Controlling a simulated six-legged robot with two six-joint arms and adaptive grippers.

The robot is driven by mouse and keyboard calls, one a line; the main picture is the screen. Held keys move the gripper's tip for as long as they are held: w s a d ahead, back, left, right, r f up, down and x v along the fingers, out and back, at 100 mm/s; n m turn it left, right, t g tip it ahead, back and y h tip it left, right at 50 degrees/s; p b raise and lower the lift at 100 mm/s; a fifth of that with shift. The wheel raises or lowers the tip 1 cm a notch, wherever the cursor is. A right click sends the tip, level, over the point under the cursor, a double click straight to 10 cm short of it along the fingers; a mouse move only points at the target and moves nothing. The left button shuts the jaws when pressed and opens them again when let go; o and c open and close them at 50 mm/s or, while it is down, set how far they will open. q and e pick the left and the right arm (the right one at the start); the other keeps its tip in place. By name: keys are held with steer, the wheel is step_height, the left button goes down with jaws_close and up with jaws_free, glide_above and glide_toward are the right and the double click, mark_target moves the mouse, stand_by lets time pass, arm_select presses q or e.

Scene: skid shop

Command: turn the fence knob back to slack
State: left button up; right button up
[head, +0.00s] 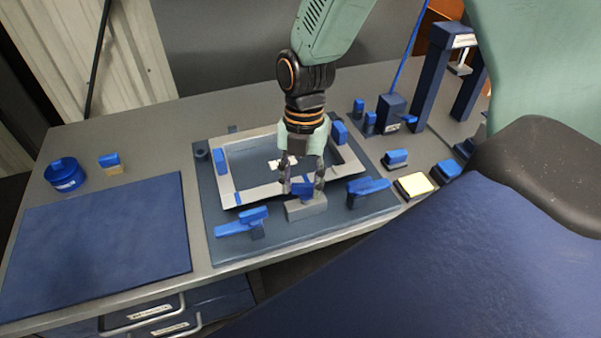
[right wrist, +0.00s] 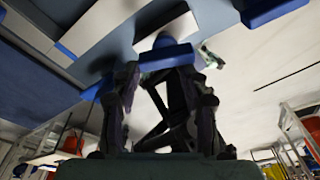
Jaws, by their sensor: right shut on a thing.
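The blue fence knob (head: 302,189) sits on a grey block (head: 307,209) at the front edge of the fixture board. My right gripper (head: 304,184) points down over it, with one finger on each side, and is shut on the knob. In the right wrist view the blue knob (right wrist: 166,56) shows between the fingertips (right wrist: 163,75). The fingers hide part of the knob, and I cannot tell its turn angle. My left gripper is not in view.
A grey frame (head: 262,193) lies on the dark blue board (head: 222,246), with blue-handled clamps (head: 244,223) (head: 368,188) close on both sides of my gripper. A blue mat (head: 95,240) and blue tub (head: 65,175) are left. Small blue items and a yellow-topped block (head: 414,185) are right.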

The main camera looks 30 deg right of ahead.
mark_target(298, 184)
steer(key=w+r, duration=0.1)
steer(key=r+p, duration=0.1)
steer(key=shift+w+d+r+t, duration=0.2)
steer(key=shift+w+r+t, duration=0.1)
steer(key=shift+w+r, duration=0.1)
steer(key=shift+s+d+r+p, duration=0.15)
steer(key=shift+d+r+p, duration=0.1)
steer(key=shift+r+p, duration=0.8)
steer(key=r+p, duration=0.2)
steer(key=shift+s+a+r+p, duration=0.15)
steer(key=shift+a+p, duration=0.1)
steer(key=shift+p, duration=0.15)
steer(key=shift+d, duration=0.15)
steer(key=shift+a, duration=0.2)
